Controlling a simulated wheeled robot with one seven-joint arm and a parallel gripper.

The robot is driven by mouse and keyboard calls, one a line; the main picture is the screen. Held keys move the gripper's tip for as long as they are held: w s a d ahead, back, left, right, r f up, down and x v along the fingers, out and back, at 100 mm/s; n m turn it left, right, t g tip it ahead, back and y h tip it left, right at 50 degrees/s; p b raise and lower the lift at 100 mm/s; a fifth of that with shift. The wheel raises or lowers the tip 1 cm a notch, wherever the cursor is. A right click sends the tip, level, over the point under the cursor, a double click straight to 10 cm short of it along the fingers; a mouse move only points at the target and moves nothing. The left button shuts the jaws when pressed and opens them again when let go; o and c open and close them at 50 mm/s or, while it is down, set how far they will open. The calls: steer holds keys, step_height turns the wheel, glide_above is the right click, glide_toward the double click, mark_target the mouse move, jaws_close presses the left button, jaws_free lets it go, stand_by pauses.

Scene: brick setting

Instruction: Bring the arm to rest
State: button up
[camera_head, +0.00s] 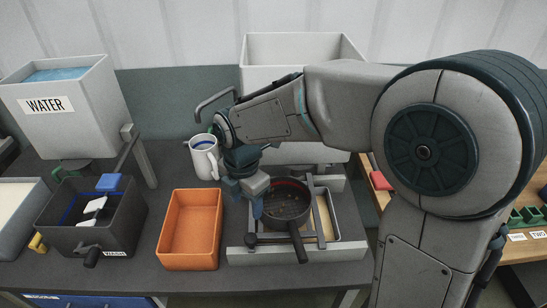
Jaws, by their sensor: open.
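My arm reaches in from the right, and my gripper (257,202) points down over the left rim of a dark pan (285,208). The gripper is open. I cannot tell whether its fingers touch the pan. The pan sits on a grey frame (240,256), with its handle towards the front. A white mug (205,157) stands close behind and left of my gripper.
An orange bin (191,231) stands left of the frame. A dark wash tub (60,235) holds white and blue items. A water tank (65,106) rises at the back left. A large white container (290,50) stands behind my arm. A wooden table (522,248) is at right.

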steer(key=s+d+r+m+t, duration=0.2)
steer(key=s+d+m, duration=0.3)
steer(key=d+m, duration=0.6)
steer(key=s+d+r+m+t, duration=0.1)
steer(key=s+d+r+m, duration=0.3)
steer(key=d+m, duration=0.7)
steer(key=s+m, duration=0.1)
steer(key=m, duration=0.4)
steer(key=shift+s+d+r+m+t, duration=0.15)
steer(key=shift+d+r+m+t, duration=0.05)
steer(key=shift+d+m+t, duration=0.2)
steer(key=shift+a, duration=0.2)
